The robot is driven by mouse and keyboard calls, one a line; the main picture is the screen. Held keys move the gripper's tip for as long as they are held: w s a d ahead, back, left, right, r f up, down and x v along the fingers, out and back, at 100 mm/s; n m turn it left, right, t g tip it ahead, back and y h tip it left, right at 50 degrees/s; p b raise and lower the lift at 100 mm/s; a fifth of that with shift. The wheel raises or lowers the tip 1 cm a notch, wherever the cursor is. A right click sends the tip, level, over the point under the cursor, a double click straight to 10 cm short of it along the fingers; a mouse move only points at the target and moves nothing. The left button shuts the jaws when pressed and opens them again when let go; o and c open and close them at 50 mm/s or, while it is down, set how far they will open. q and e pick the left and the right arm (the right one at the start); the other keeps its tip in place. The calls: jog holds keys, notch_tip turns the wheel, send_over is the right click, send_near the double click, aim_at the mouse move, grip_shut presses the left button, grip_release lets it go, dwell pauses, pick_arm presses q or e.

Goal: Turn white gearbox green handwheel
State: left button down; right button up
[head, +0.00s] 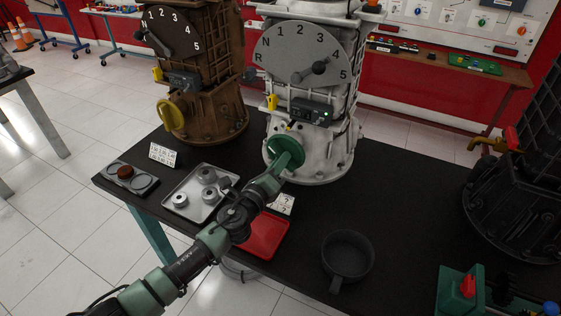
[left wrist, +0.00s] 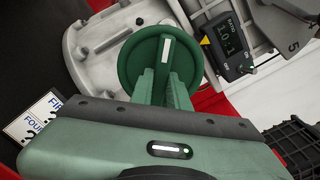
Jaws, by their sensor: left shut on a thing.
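The white gearbox (head: 309,75) stands on the black table, with a grey dial on its face marked N, R and 1 to 5. Its green handwheel (head: 287,150) is low on the front. The handwheel also shows in the left wrist view (left wrist: 150,62), with a white mark near its middle. My left gripper (head: 282,165) reaches in from the lower left, its fingers (left wrist: 166,85) shut on the handwheel. The fingers hide part of the wheel. A small display box (head: 311,110) sits above the wheel; it also shows in the left wrist view (left wrist: 230,45). My right gripper is not in view.
A brown gearbox (head: 199,60) with a yellow handwheel (head: 170,116) stands to the left. A metal tray (head: 183,213) with parts, a red tray (head: 274,228) and a dark pot (head: 347,256) lie in front. A dark machine (head: 515,190) stands at right.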

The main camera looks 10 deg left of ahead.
pick_arm(q)
jog(key=shift+f, duration=0.15)
jog(key=c, duration=1.4)
grip_release()
jog(key=shift+o, duration=0.2)
jog(key=shift+s, duration=0.1)
jog(key=v, duration=0.7)
jog(key=shift+s+a, duration=0.15)
jog(key=shift+s, duration=0.15)
